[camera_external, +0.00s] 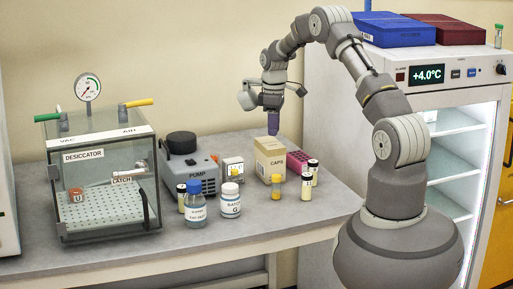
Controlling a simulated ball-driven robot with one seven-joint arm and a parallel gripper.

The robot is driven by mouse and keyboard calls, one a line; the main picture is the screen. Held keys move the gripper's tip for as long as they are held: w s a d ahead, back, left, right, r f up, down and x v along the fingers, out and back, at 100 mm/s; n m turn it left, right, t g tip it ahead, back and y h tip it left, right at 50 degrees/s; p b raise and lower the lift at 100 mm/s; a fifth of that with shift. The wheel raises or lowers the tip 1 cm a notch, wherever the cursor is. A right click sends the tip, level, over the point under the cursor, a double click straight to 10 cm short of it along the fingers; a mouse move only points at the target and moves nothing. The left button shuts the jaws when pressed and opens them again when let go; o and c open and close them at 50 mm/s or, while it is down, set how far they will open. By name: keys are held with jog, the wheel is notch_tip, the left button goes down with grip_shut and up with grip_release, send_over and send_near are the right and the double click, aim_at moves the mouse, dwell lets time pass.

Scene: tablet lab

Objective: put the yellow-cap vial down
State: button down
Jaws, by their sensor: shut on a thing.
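My gripper (271,108) points down, high above the back of the bench, over the CAPS box. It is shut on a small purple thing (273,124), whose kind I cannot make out. The held thing hangs clear of the bench, and no yellow cap shows on it. A small vial with a yellow-orange cap (276,186) stands upright on the bench in front of the CAPS box, apart from my gripper. Another yellow-orange top (236,173) shows behind the white bottle, its lower part hidden.
The CAPS box (270,159), a magenta rack (297,162) and dark-capped vials (307,186) stand close together. A blue-capped bottle (196,206), white bottle (230,200) and pump (190,172) are left. The desiccator (103,185) is farther left. The bench's front right (325,208) is clear.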

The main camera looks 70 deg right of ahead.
jog(key=shift+f, duration=1.6)
jog(key=shift+f, duration=0.15)
jog(key=c, duration=1)
grip_release()
notch_tip(320, 180, up, 12)
jog(key=shift+r+p, duration=0.2)
jog(key=shift+p, duration=0.5)
